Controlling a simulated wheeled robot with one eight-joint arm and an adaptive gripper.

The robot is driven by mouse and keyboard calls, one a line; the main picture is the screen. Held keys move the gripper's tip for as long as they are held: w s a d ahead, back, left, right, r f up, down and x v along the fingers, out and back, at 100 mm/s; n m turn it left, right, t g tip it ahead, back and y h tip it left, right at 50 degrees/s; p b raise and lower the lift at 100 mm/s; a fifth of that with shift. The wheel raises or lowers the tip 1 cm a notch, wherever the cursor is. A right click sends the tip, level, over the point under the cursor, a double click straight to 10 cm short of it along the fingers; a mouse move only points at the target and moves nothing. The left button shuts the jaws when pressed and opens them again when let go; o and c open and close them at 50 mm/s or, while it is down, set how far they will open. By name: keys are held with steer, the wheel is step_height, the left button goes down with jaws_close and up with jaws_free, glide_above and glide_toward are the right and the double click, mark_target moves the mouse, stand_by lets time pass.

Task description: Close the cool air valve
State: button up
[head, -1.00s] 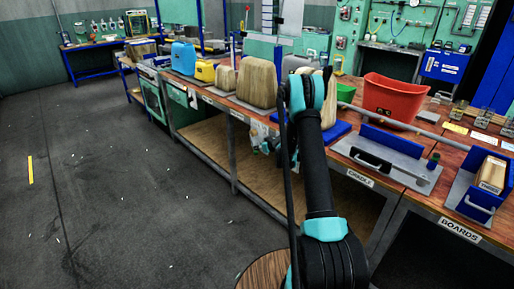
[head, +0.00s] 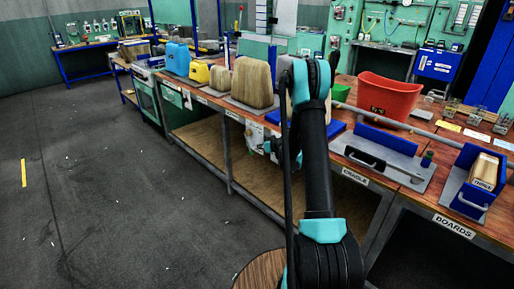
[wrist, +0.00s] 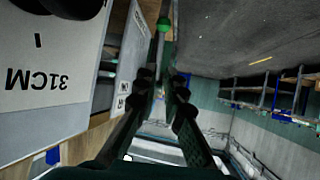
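I cannot identify the cool air valve for certain in either view. In the wrist view a small green knob (wrist: 163,24) on a thin stem shows at the top, beyond my fingertips; I cannot tell whether it belongs to a valve. My gripper (wrist: 162,78) has its two dark fingers apart with a gap between them, and nothing shows held there. In the head view my raised arm hides most of my gripper, which is near the bench front. A back-wall panel (head: 400,18) carries hoses and small fittings, too small to tell apart.
A long wooden bench holds a red bin (head: 388,97), a cradle fixture (head: 405,163), a boards fixture (head: 452,187) and a blue container (head: 178,57). A white plate marked 31CM (wrist: 45,75) is close at left in the wrist view. The floor at left is clear.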

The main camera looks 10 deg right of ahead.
steer(key=m, duration=0.4)
steer(key=shift+s+d+f, duration=0.1)
steer(key=shift+s+d, duration=0.05)
steer(key=shift+s, duration=0.1)
jaws_close()
steer(key=w+a+f+m, duration=0.4)
steer(key=w+f+m, duration=0.2)
steer(key=w+m, duration=0.4)
steer(key=m, duration=0.3)
steer(key=shift+a+t+y, duration=0.2)
steer(key=shift+t+y, duration=0.1)
steer(key=shift+t, duration=0.1)
steer(key=shift+f, duration=0.1)
steer(key=shift+w+a+f, duration=0.45)
steer(key=shift+w+f, duration=0.15)
steer(key=shift+w+a+f, duration=0.4)
steer(key=shift+w+f, duration=0.15)
steer(key=shift+f, duration=0.05)
